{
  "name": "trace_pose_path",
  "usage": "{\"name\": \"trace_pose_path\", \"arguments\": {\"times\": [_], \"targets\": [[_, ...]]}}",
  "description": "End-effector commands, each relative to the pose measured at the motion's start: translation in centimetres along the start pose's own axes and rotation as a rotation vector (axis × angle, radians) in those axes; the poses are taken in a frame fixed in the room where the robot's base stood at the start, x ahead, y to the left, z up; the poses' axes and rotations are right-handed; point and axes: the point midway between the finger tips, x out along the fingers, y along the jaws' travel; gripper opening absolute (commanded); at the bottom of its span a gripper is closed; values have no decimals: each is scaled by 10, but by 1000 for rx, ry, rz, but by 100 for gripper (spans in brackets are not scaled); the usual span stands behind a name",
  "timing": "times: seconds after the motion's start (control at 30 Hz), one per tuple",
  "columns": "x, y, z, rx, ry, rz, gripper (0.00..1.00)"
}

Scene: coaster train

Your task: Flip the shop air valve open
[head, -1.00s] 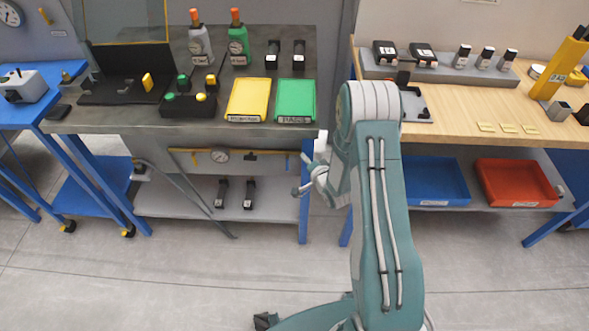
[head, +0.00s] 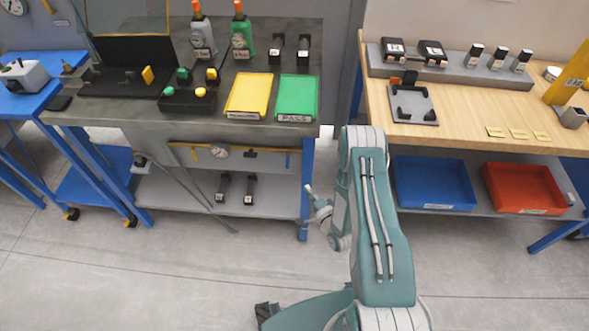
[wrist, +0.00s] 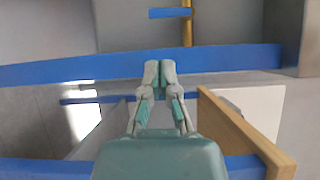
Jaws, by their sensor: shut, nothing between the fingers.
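A yellow air line (head: 198,150) runs under the front of the grey bench, with a round gauge (head: 220,152) and a small dark fitting (head: 250,154) on it. I cannot tell which part is the valve handle or how it is set. In the wrist view a yellow pipe (wrist: 187,32) shows at the top, with a short blue bar (wrist: 170,12) across it. My gripper (head: 309,189) is beside the bench's right front leg, to the right of and lower than the line, apart from it. In the wrist view my gripper (wrist: 160,68) is shut and empty.
A blue bench leg (head: 306,190) stands close to my gripper; a blue beam (wrist: 220,60) crosses the wrist view beyond the fingertips. The wooden table (head: 460,130) is to the right, with blue (head: 435,183) and red (head: 525,188) bins below. The floor in front is clear.

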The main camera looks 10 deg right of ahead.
Motion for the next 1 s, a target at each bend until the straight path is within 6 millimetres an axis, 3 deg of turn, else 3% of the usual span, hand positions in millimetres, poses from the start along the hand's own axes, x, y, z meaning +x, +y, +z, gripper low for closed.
{"name": "trace_pose_path", "arguments": {"times": [0.17,0.5,0.7,1.0], "targets": [[8,0,0,-2,-1,-1,0],[68,-1,0,-4,-2,-2,0],[93,0,0,-3,-1,0,0],[101,0,0,-1,0,1,0]]}}
